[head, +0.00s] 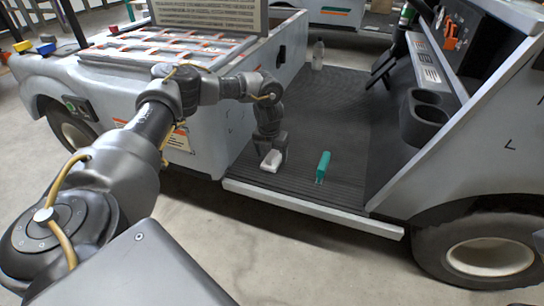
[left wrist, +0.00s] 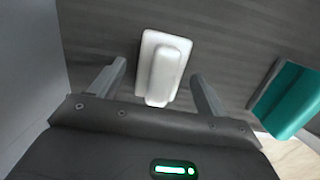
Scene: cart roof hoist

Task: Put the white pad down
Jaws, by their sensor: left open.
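The white pad (head: 271,160) lies on the dark ribbed floor of the cart, near the floor's front edge. In the left wrist view the white pad (left wrist: 162,68) sits flat, with a raised bar along its middle. My left gripper (head: 273,154) is right over it in the head view. In the left wrist view the two fingers of my left gripper (left wrist: 160,80) are spread, one on each side of the pad's near end, with gaps between them and it. My right gripper is not in view.
A teal block (head: 323,166) stands on the cart floor (head: 330,110) to the right of the pad; it also shows in the left wrist view (left wrist: 288,98). The cart's grey side wall (head: 240,130) is close on the left.

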